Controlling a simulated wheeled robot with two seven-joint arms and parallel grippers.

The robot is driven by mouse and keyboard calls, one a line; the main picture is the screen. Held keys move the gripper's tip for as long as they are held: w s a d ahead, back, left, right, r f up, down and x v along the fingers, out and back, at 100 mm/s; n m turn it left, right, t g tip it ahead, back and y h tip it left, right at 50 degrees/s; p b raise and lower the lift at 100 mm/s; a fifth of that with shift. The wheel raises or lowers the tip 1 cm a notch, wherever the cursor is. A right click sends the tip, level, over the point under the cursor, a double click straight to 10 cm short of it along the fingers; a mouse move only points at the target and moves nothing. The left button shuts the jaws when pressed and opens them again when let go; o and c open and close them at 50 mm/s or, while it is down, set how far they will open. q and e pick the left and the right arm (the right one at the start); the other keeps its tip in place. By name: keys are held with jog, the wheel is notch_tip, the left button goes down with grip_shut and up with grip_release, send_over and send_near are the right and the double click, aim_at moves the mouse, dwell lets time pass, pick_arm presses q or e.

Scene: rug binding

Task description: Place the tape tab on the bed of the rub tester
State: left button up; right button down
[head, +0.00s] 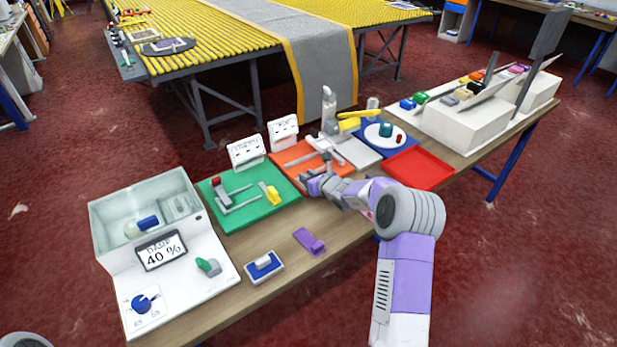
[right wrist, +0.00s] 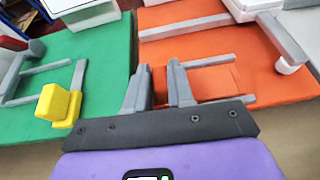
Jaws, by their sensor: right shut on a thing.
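My right gripper (right wrist: 159,84) is over the orange board (right wrist: 215,75), low near its front left side. It also shows in the head view (head: 308,177). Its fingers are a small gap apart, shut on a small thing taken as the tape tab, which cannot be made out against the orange. Grey rails (head: 301,157) lie on the orange board around the fingers. Behind the board stands a grey device with an upright post (head: 329,108) and a yellow lever (head: 360,120), over a flat grey slab (head: 358,152). Which fixture is the rub tester is not clear. My left gripper is out of view.
A green board (head: 236,212) with grey rails, a red block and a yellow block (head: 271,193) lies to the left. A purple block (head: 309,240) and a blue-topped block (head: 263,264) lie on the front table. A red tray (head: 418,169) is to the right.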

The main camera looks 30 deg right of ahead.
jog(key=c, duration=1)
grip_release()
jog(key=shift+a+f, duration=0.1)
jog(key=shift+a, duration=0.1)
jog(key=shift+w+r+p, duration=0.1)
jog(key=shift+r+p, duration=0.25)
jog(key=shift+p, duration=0.15)
jog(key=shift+a+r+p, duration=0.1)
jog(key=shift+r+p, duration=0.4)
jog(key=v, duration=1.2)
jog(key=shift+d+f+p, duration=0.1)
jog(key=shift+d+p, duration=0.2)
